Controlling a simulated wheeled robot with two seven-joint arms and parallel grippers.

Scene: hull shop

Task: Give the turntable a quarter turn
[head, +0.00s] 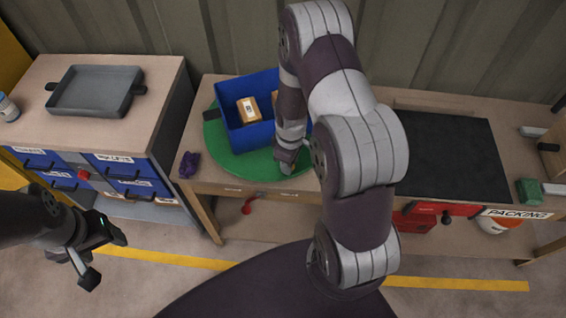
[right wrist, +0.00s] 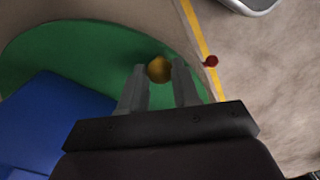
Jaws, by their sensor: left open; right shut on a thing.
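The turntable (head: 222,150) is a green disc on the wooden bench, with a blue crate (head: 243,137) standing on it. A small dark block (head: 211,114) shows at its left edge. My right gripper (head: 285,166) reaches down to the disc's front part. In the right wrist view, its fingers (right wrist: 158,82) are shut on a round yellow knob (right wrist: 159,67) near the green disc's rim (right wrist: 95,42). In the head view the knob is hidden by the gripper. My left gripper (head: 106,258) is open and empty, low above the floor, away from the bench.
Brown boxes (head: 248,110) are in the crate. A purple cloth (head: 189,164) lies left of the disc. A black mat (head: 446,155) covers the bench's right part. A drawer cabinet (head: 160,85) bearing a grey tray (head: 96,90) stands at left. A red handle (head: 248,205) hangs below the bench front.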

